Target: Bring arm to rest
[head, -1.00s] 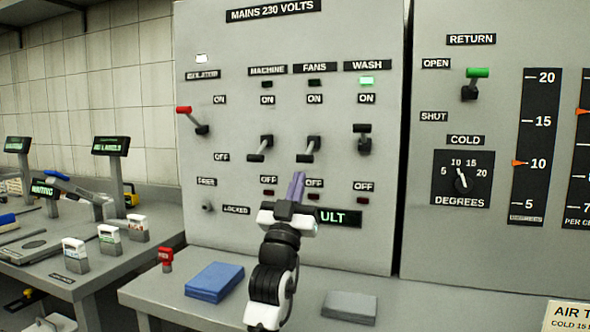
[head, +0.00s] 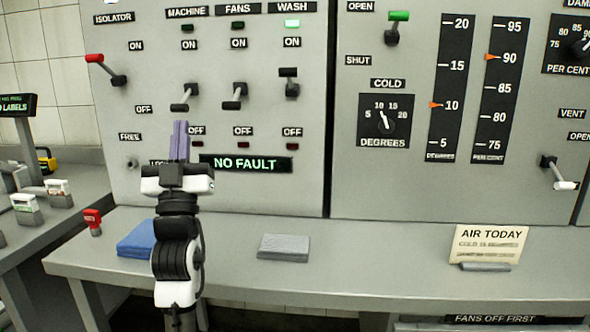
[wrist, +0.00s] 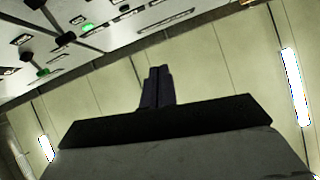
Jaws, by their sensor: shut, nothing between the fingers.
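My gripper (head: 180,140) points up in front of the left switch panel (head: 215,110), its purple fingers closed together with nothing between them. In the wrist view my gripper (wrist: 158,86) also shows with its fingers together. It stands just left of the lit NO FAULT display (head: 246,163) and partly hides the labels behind it. My arm rises over the bench (head: 340,265). Whether the gripper touches the panel cannot be told, but no switch is between its fingers.
The isolator lever (head: 107,71), machine switch (head: 186,96), fans switch (head: 235,95) and wash switch (head: 289,82) are near. Bench space right of the grey cloth is clear.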

